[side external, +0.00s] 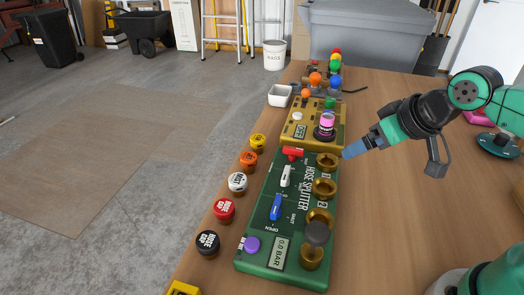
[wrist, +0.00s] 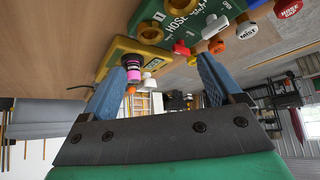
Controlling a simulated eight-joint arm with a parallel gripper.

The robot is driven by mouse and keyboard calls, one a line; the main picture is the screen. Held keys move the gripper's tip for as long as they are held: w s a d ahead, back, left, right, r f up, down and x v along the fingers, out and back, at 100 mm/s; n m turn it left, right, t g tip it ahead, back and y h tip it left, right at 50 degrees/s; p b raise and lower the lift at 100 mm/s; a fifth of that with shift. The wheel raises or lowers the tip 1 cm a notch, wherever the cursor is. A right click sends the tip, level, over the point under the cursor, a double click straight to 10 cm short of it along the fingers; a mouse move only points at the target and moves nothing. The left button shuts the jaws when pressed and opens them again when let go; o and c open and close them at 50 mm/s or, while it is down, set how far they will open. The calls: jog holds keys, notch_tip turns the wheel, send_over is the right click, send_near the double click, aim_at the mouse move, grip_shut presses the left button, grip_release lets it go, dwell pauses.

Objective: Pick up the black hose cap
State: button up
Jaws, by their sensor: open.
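The black hose cap (side external: 208,242) lies on the wooden table near its left edge, left of the lower end of the green hose splitter (side external: 254,224). It is the lowest cap in a row and is not seen in the wrist view. My gripper (side external: 346,154) is above the table, to the right of the splitter's upper end and well away from the black cap. In the wrist view my gripper (wrist: 162,68) has its two blue fingers spread apart with nothing held between them.
Red (side external: 224,209), white (side external: 237,183), orange (side external: 248,160) and yellow (side external: 258,142) caps line the table's left edge. A dark grey round piece (side external: 317,233) sits on a brass port. A yellow panel (side external: 300,132) holds a pink-black cylinder (side external: 327,122). Table right of the splitter is clear.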

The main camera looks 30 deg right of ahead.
jog(key=w+a+r+m+g+y, duration=0.15)
jog(key=w+a, duration=0.25)
jog(key=a, duration=0.4)
jog(key=m+g+h, duration=0.2)
jog(key=m+g, duration=0.3)
jog(key=g, duration=0.1)
send_over(207, 240)
jog(key=shift+t+y, duration=0.25)
notch_tip(207, 240, down, 8)
jog(key=shift+f, duration=3.05)
grip_shut()
